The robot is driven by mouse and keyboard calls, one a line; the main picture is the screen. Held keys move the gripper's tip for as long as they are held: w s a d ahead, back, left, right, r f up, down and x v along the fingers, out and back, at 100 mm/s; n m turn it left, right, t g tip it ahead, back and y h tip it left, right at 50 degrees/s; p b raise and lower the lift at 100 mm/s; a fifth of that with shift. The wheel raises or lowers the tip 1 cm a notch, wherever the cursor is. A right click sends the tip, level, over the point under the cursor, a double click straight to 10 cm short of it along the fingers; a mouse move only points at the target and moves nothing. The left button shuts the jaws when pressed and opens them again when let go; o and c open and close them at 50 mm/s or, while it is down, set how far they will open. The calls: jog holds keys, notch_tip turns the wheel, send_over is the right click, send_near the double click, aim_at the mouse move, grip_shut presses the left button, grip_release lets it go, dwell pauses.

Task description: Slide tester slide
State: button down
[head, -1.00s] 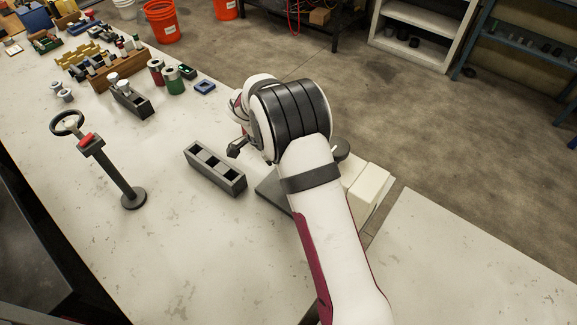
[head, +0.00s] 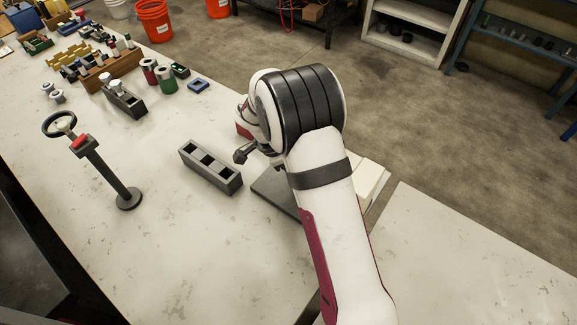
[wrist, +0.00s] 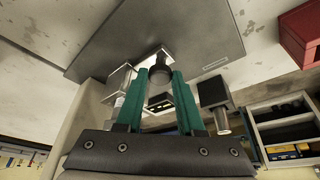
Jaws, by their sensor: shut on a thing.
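The tester shows in the head view as a flat grey base plate (head: 273,193) with white block parts (head: 370,185) beside it, partly covered by my arm. In the wrist view its grey plate (wrist: 205,30) fills the top. My gripper (wrist: 160,84) has green fingers, which are shut on a dark round knob (wrist: 160,72). I take the knob to be the slide's handle; the slide's track is not clear. White parts (wrist: 122,80) show behind the left finger, and a dark block with a metal cylinder (wrist: 214,95) right of the right finger. My arm hides the fingers in the head view.
A grey three-hole block (head: 210,166) lies left of the plate. A stand with a ring and red part (head: 110,175) is further left. Bottles, spools and racks (head: 110,68) crowd the far bench. The near bench is clear. A red box (wrist: 302,32) shows in the wrist view.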

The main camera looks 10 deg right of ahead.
jog(key=shift+s+d, duration=0.25)
jog(key=c, duration=0.5)
grip_release()
jog(key=shift+c, duration=0.2)
jog(key=v, duration=1.6)
jog(key=shift+f, duration=0.15)
